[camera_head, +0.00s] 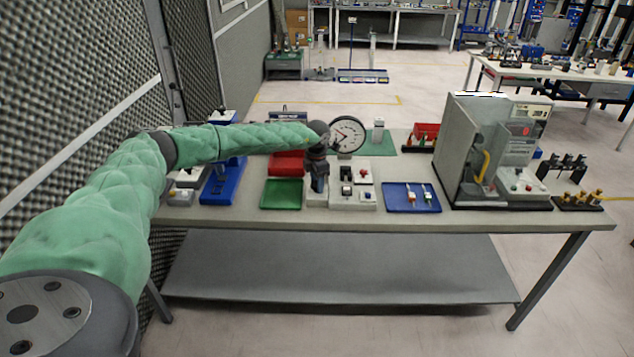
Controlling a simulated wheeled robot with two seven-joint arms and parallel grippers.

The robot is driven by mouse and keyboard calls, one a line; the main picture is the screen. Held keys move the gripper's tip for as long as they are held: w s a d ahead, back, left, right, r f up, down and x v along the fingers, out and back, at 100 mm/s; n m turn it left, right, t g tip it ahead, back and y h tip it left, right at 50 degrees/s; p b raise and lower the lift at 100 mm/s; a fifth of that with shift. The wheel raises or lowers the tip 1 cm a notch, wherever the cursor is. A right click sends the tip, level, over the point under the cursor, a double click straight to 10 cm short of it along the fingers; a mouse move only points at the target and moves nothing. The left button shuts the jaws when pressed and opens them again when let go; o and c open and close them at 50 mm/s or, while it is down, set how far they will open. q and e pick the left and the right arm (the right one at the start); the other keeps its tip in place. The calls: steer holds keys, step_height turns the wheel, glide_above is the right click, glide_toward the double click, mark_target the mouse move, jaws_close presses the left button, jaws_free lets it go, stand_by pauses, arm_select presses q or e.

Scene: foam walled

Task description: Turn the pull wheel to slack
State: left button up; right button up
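My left arm, in a green sleeve, reaches in from the left over the bench. My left gripper (319,187) points down from the dark wrist, between the green tray and a grey block with small controls. Its fingers are small and dark, and I cannot tell if they are apart or closed on something. My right gripper is not in view.
On the bench (420,222) are a green tray (282,194), a blue tray (398,200) with small parts, a grey control block (366,195) and a large grey machine (460,135) at right. A foam-covered wall (70,80) runs close along the left.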

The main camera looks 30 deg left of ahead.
arm_select(q)
steer(key=shift+c, duration=0.3)
steer(key=shift+n+b, duration=0.3)
steer(key=n+b, duration=0.3)
steer(key=n, duration=0.2)
steer(key=shift+f+n+b, duration=0.15)
steer(key=shift+n+b, duration=0.15)
steer(key=shift+b, duration=0.1)
steer(key=n+b, duration=0.4)
steer(key=n, duration=0.7)
steer(key=shift+w+n+b, duration=0.1)
steer(key=shift+n+b, duration=0.2)
steer(key=shift+b, duration=0.1)
steer(key=shift+r+n+b, duration=0.25)
steer(key=shift+n+b, duration=0.1)
steer(key=shift+n, duration=1.15)
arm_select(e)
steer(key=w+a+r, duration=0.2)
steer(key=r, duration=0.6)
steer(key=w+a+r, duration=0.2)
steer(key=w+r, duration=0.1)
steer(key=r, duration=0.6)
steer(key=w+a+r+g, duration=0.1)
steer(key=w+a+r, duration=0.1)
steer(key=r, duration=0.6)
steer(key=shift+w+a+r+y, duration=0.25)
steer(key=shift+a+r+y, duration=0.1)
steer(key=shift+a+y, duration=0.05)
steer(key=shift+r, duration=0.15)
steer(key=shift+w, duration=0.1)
